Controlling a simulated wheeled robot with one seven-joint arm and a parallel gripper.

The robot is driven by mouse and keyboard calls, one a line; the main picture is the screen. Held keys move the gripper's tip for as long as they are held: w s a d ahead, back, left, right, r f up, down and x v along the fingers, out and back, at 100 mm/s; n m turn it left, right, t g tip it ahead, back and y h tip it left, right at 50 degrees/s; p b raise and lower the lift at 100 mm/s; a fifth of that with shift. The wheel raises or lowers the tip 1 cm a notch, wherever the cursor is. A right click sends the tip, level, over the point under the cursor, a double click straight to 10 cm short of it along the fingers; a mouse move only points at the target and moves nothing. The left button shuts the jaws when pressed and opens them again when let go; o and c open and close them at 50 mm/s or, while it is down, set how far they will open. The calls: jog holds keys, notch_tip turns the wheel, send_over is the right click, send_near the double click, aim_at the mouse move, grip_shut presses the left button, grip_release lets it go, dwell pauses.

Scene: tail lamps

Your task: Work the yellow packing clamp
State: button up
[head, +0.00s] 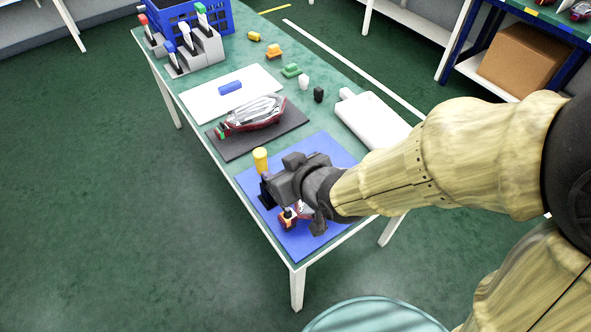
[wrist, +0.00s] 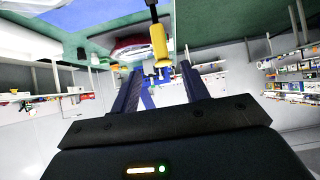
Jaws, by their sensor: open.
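The yellow packing clamp's upright handle (head: 260,160) stands at the left side of the blue mat (head: 321,150). In the wrist view the yellow handle (wrist: 158,42) is near the fingertips, in line with the gap between them. My gripper (head: 274,184) is open, low over the blue mat and close to the right of the handle. In the wrist view my gripper (wrist: 158,75) shows two spread dark fingers with nothing held. A red and orange lamp part (head: 288,216) lies on the mat, partly hidden by my gripper. The clamp's lower body is mostly hidden.
A red tail lamp (head: 255,113) lies on a dark mat beyond the blue one. A white mat (head: 200,99) holds a blue block (head: 230,87). Coloured clips, a white board (head: 372,119), a lever stand (head: 196,52) and a blue crate (head: 222,15) are on the table.

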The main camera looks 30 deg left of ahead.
jog(key=shift+b+v, duration=0.9)
jog(key=shift+v, duration=1.75)
jog(key=shift+w, duration=0.15)
